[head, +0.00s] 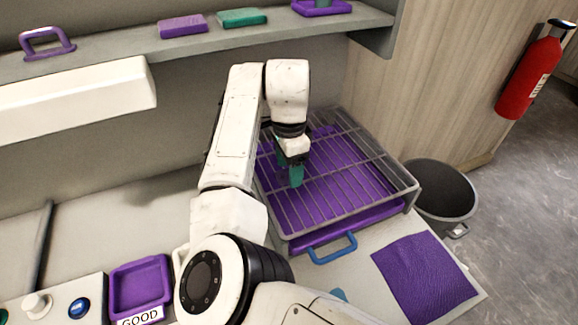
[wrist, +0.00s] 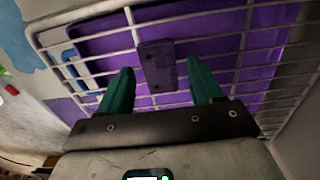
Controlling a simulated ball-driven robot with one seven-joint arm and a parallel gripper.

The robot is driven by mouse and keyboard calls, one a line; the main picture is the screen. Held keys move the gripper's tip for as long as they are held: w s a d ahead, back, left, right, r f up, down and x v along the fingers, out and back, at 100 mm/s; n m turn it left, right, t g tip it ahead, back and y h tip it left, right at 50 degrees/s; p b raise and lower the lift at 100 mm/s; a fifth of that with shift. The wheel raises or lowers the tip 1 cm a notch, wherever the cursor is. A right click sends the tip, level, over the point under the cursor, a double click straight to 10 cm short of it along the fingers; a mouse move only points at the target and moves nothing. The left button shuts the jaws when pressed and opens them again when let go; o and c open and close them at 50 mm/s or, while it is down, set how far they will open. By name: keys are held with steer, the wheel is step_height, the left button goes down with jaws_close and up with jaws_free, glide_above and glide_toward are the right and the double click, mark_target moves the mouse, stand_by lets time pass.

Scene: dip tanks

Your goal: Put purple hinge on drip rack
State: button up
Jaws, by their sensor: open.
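The purple hinge (wrist: 157,65) shows in the wrist view as a flat plate with small holes, lying against the wires of the drip rack. My gripper (wrist: 160,72) has teal fingers, open, one on each side of the hinge with gaps between. In the head view my gripper (head: 290,170) points down over the left part of the wire drip rack (head: 408,187). The hinge cannot be made out for certain there, against the purple below and behind my gripper. The rack also shows in the wrist view (wrist: 135,25).
A purple tray (head: 345,228) with a blue handle (head: 333,250) sits under the rack. A purple cloth (head: 425,277) lies in front, a grey bin (head: 443,195) stands right. A purple tray labelled GOOD (head: 140,287) is at lower left. A shelf (head: 110,57) runs behind.

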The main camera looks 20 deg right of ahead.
step_height(320, 180, up, 12)
steer(key=b, duration=0.1)
steer(key=shift+b, duration=0.3)
